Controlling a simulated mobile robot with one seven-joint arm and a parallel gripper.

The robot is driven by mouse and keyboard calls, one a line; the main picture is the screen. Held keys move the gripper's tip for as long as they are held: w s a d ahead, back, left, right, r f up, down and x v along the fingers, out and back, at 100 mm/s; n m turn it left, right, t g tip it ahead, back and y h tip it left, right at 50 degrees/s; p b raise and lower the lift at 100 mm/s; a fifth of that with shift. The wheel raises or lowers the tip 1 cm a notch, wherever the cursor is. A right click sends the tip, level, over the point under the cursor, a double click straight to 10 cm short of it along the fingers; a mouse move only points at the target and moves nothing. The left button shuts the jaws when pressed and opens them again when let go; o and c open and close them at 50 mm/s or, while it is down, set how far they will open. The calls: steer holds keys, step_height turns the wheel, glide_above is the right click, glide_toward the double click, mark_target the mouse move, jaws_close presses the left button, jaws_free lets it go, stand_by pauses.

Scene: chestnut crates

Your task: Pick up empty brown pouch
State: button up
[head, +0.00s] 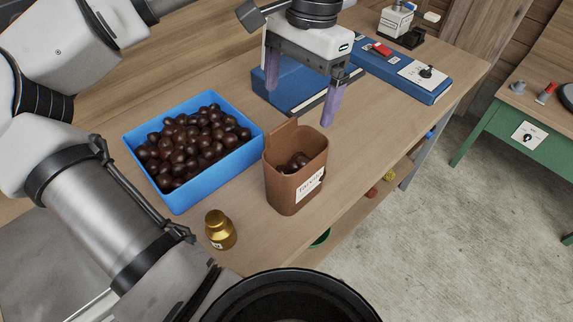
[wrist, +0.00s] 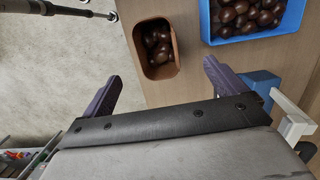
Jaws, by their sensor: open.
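A brown open-topped pouch (head: 283,190) with a white label stands upright near the table's front edge. Several dark chestnuts lie inside it, so it is not empty. The wrist view shows the pouch (wrist: 163,72) from above, with chestnuts in it, ahead of my fingers. My gripper (head: 301,95) is open, with purple fingers pointing down, above and behind the pouch in the head view. In the wrist view my gripper (wrist: 160,76) has nothing between its fingers, and they appear apart from the pouch.
A blue crate (head: 215,182) full of chestnuts stands left of the pouch. A small brass weight (head: 219,232) stands in front of the crate. A blue flat-topped device (head: 290,92) lies behind the gripper, and a long blue unit (head: 440,88) lies at back right.

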mark_target(294, 131)
steer(key=f, duration=0.5)
steer(key=s+f, duration=0.1)
steer(key=f, duration=0.1)
steer(key=shift+a+f, duration=0.3)
steer(key=shift+f, duration=0.05)
steer(key=f, duration=0.1)
steer(key=f+p, duration=0.1)
steer(key=f, duration=0.3)
steer(key=shift+s+d+f, duration=0.2)
steer(key=shift+d, duration=0.05)
steer(key=shift+c, duration=0.5)
steer(key=c, duration=1.5)
steer(key=shift+c, duration=0.2)
steer(key=shift+r, duration=0.1)
